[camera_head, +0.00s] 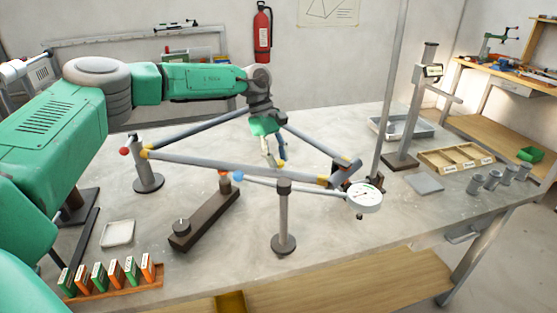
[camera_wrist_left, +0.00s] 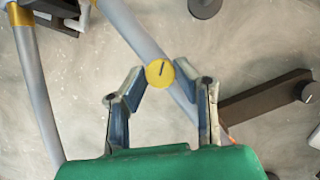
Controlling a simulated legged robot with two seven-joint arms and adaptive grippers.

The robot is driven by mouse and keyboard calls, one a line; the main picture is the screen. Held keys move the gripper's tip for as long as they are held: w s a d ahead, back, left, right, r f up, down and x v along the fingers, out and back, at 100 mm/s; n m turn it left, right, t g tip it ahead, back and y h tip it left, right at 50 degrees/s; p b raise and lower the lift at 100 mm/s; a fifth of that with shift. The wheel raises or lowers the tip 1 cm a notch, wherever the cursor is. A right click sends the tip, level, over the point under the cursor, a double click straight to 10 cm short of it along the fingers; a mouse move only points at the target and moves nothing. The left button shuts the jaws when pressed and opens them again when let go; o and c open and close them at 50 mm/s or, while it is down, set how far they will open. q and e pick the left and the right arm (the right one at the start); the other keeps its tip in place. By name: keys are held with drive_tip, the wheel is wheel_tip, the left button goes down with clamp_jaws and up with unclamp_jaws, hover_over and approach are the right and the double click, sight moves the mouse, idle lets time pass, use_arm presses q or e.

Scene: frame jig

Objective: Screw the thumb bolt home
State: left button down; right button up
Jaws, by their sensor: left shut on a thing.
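The thumb bolt (camera_wrist_left: 160,73) shows in the wrist view as a round yellow head with a dark slot. It sits over a grey tube of the frame (camera_wrist_left: 136,30). My left gripper (camera_wrist_left: 161,82) has its two fingers closed in on opposite sides of the head. In the head view my left gripper (camera_head: 274,160) points down over the long front tube (camera_head: 220,167) of the triangular frame, near the middle of its length. The bolt's shank is hidden below its head, so I cannot tell how deep it sits. My right gripper is not in view.
A dial gauge (camera_head: 364,198) stands at the frame's right corner. A post (camera_head: 284,220) and a dark bar (camera_head: 205,218) stand in front. Small labelled boxes (camera_head: 108,274) fill a rack at front left. A compartment tray (camera_head: 455,160) and grey cups (camera_head: 492,180) are at right.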

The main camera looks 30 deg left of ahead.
use_arm(q)
drive_tip(key=shift+w+a+r, duration=0.15)
drive_tip(key=shift+w+r, duration=0.05)
drive_tip(key=c, duration=1.3)
unclamp_jaws()
drive_tip(key=shift+o, duration=0.2)
drive_tip(key=shift+f, duration=0.2)
drive_tip(key=shift+a, duration=0.1)
drive_tip(key=v, duration=1.1)
drive_tip(key=shift+a+r, duration=0.25)
drive_tip(key=shift+r, duration=0.1)
drive_tip(key=shift+w, duration=0.1)
